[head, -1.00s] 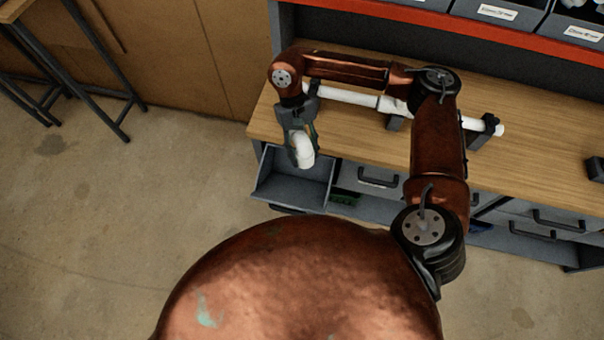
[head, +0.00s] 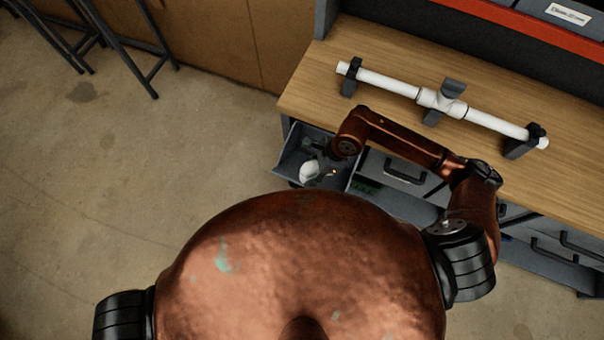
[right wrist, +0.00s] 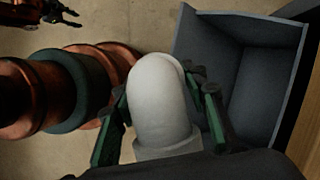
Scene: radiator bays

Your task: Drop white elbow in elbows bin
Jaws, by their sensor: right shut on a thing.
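The white elbow (head: 309,171) is held in my right gripper (head: 319,162), over the open grey drawer-like bin (head: 290,152) at the bench's left end. In the right wrist view the elbow (right wrist: 157,95) sits between the green-and-black fingers of my right gripper (right wrist: 160,118). The bin (right wrist: 258,55) lies to the right of the elbow there and looks empty where it shows. No label on it can be read. My left gripper (right wrist: 68,14) shows small at the top left of the right wrist view, its fingers apart and empty.
A white pipe with a tee (head: 440,100) rests in black holders on the wooden bench top (head: 330,60). Closed drawers with black handles (head: 405,173) are to the right of the bin. A stool-like metal frame (head: 140,60) stands at the far left.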

